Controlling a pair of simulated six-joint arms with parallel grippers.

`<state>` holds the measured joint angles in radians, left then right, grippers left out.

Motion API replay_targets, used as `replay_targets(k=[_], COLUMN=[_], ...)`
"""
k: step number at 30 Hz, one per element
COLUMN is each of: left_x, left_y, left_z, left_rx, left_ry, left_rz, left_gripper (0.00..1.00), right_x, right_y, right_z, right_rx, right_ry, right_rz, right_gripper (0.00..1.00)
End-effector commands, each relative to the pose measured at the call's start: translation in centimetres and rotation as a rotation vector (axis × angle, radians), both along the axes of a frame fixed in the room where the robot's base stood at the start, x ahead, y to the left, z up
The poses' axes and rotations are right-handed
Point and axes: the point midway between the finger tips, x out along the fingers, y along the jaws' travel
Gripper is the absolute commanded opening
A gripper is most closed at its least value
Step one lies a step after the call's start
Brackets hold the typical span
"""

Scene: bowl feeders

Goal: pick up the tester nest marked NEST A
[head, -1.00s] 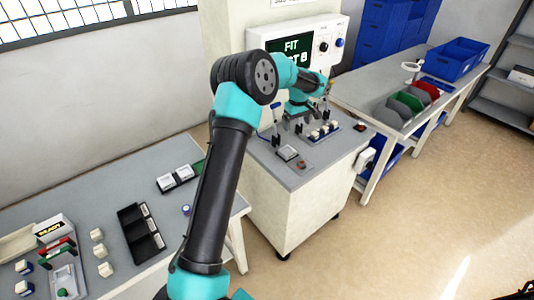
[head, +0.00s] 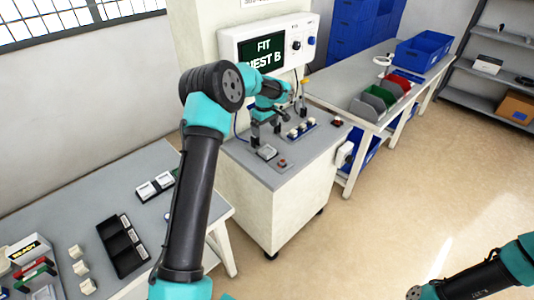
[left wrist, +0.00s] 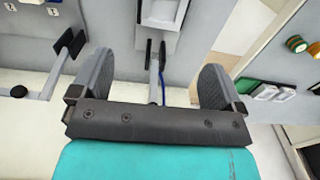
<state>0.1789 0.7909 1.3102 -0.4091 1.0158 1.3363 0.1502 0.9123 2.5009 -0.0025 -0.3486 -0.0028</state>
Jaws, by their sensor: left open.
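No part in view carries a readable NEST A label. Two small white-topped, dark-based units (head: 155,186) lie side by side on the left bench and look like nests. Similar units (left wrist: 273,92) show by a green edge at the right of the left wrist view. My left gripper (left wrist: 157,62) is open and empty, its two grey fingers wide apart above the tester cabinet (head: 262,185). In the head view my left gripper (head: 268,120) is small and partly hidden by its arm. My right arm enters at the lower right, its gripper out of frame.
The tester screen (head: 264,52) reads FIT NEST B. The cabinet top holds upright clamps, a grey square plate (head: 266,152) and a row of small parts (head: 301,129). A black tray (head: 122,243) and white blocks (head: 78,268) are on the left bench. Bins (head: 380,98) stand on the right bench.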

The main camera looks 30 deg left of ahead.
Motion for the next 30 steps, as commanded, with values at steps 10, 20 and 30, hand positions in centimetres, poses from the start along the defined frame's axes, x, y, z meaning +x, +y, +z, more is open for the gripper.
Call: replay_targets(k=[10,20,30], left_x=[-0.1,0.0,-0.3], left_y=[0.0,0.0,-0.3], left_z=[-5.5,-6.1,-8.3], left_rx=[-0.001,0.000,-0.002], left_ry=[0.001,-0.001,0.001], left_rz=[0.000,0.000,0.000], left_gripper=[0.94,0.94,0.94], right_x=[0.0,0.0,0.0], right_y=[0.0,0.0,0.0], right_z=[0.0,0.0,0.0], right_rx=[0.000,0.000,0.000], right_ry=[0.000,0.000,0.000], right_rz=[0.000,0.000,0.000], right_gripper=[0.81,0.81,0.81])
